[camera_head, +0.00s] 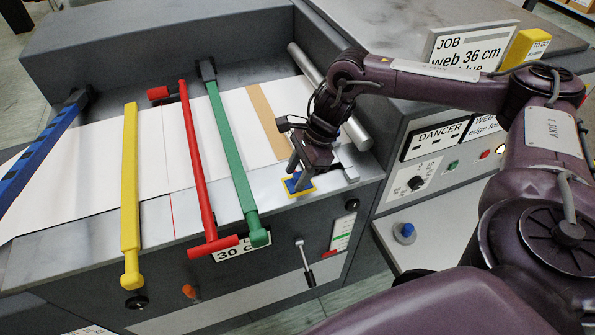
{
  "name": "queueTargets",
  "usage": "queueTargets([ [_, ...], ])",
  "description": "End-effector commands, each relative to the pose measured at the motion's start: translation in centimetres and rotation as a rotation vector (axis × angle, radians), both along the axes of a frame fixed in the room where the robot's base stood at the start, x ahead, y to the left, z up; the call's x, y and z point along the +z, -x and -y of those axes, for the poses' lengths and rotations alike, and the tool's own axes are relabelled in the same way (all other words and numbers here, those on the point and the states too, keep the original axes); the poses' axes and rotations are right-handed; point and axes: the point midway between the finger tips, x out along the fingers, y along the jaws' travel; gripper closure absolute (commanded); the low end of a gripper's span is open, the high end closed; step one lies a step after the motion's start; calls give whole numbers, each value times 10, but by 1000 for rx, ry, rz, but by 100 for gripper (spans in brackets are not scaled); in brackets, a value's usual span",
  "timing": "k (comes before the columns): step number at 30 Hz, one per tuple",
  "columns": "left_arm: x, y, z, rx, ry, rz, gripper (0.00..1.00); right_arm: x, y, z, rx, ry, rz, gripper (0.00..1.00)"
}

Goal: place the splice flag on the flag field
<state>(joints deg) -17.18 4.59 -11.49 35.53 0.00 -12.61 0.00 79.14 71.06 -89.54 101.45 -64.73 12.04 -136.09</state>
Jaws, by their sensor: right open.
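A small blue patch (292,184) with a yellow outline (312,190) lies on the metal front ledge, right of the green bar. The yellow outline looks like the flag field; whether the blue inside it is the splice flag or part of the field I cannot tell. My right gripper (299,179) is open, pointing down right over this patch, and its fingers cover part of it. I cannot tell whether the fingers touch it. My left gripper is not in view.
Blue (38,160), yellow (130,200), red (197,165) and green (230,150) bars cross the white web (90,170). A tan strip (268,122) lies on the web. A metal roller (330,95) is behind my gripper. A control panel (440,160) stands at the right.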

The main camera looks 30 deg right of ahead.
Motion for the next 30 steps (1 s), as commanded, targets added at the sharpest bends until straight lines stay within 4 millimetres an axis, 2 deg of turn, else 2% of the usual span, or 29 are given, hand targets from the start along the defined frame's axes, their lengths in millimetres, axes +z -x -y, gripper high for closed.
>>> queueTargets([
  [5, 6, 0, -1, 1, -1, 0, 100, 7, 0, 0, 1, 0, 1, 58],
  [8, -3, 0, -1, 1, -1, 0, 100, 14, 0, 5, -2, -1, 4, 58],
  [19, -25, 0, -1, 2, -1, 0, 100, 84, 7, 36, -2, -1, 5, 58],
  [21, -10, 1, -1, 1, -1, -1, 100, 103, 9, 40, -3, 2, 3, 58],
  [23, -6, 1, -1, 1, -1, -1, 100, 109, 9, 43, -2, 2, 3, 58],
  [30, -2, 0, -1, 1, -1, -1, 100, 114, 11, 47, 0, 1, 1, 58],
])
